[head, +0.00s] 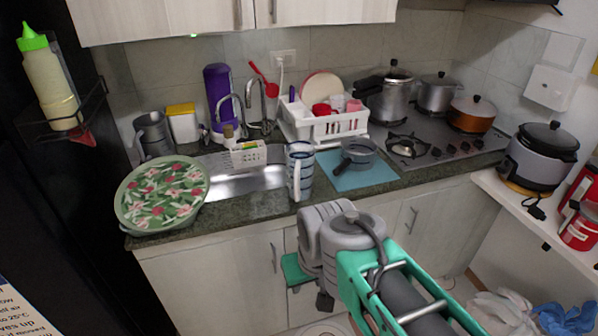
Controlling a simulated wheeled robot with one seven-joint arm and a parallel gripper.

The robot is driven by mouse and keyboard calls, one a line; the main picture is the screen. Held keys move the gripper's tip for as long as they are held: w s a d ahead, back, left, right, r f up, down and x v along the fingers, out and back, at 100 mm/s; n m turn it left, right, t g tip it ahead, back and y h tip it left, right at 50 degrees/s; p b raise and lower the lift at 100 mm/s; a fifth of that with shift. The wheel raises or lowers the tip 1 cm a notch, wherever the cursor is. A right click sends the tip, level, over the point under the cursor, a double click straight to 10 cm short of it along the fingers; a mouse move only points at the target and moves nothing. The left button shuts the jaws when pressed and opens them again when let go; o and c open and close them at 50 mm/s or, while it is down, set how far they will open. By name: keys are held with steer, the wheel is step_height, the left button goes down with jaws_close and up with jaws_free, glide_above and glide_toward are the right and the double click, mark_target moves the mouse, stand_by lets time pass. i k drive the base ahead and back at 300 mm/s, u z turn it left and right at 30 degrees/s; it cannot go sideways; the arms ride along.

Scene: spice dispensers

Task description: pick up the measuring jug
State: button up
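The measuring jug (300,172) is clear with dark blue bands and a pale handle. It stands upright near the front edge of the dark counter, just right of the sink basin. My arm's grey joint and teal link rise from the bottom right, below and in front of the counter. The fingers of my gripper do not show. Nothing of mine touches the jug.
A blue mat (356,179) with a glass pan (360,152) lies right of the jug. A white sponge holder (248,156) and the sink (240,182) are to its left. A floral round tray (162,193) sits further left. A white dish rack (323,124) stands behind.

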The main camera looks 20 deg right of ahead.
mark_target(300, 155)
steer(key=z, duration=0.3)
steer(key=i, duration=0.9)
steer(key=z, duration=0.7)
